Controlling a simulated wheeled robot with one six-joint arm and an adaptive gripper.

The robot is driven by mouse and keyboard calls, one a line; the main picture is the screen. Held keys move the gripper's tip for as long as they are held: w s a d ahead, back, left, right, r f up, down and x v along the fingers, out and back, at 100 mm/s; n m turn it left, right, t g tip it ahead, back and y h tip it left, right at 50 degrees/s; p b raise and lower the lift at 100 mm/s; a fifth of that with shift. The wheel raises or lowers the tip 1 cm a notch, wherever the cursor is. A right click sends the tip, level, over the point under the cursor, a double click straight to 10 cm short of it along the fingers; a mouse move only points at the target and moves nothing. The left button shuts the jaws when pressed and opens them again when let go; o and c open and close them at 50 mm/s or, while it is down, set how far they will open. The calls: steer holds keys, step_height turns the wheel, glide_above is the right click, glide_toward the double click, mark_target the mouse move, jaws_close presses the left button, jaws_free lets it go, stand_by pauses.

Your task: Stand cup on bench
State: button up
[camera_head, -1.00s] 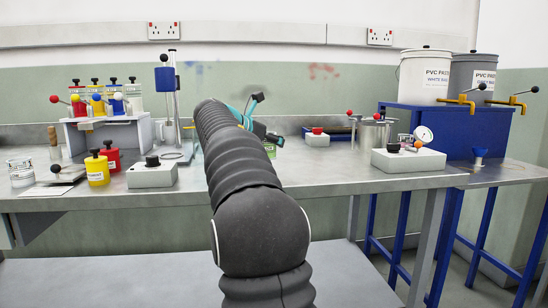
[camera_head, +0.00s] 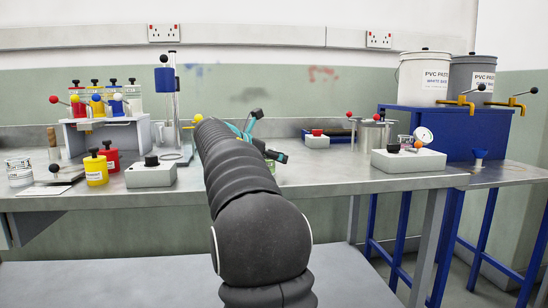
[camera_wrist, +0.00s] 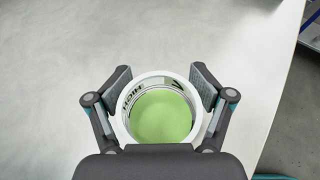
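The cup (camera_wrist: 122,110) has a white rim, dark lettering on its inner wall and bright green contents. In the wrist view it sits between the two finger pads of my gripper (camera_wrist: 160,85), which press close on it from both sides. In the head view my gripper (camera_head: 268,135) is low over the bench (camera_head: 330,172), beyond my arm. A small green part of the cup (camera_head: 272,166) shows there beside my arm; the rest is hidden. I cannot tell whether its base touches the bench.
A grey box with a black knob (camera_head: 150,177) stands left of my arm. A stand with a blue block (camera_head: 165,78) is behind left. Bench around the cup is clear; its edge is near.

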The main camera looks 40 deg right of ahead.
stand_by(0.3)
steer(key=shift+r, duration=0.25)
steer(key=p+v, duration=0.1)
steer(key=v, duration=1.1)
steer(key=shift+s+f, duration=0.1)
steer(key=s+a+f+m+t+y, duration=0.4)
steer(key=s+a+f+m+y, duration=0.9)
steer(key=s+a+f, duration=1.5)
steer(key=m, duration=0.5)
steer(key=shift+f+m+t, duration=0.3)
steer(key=shift+m, duration=0.1)
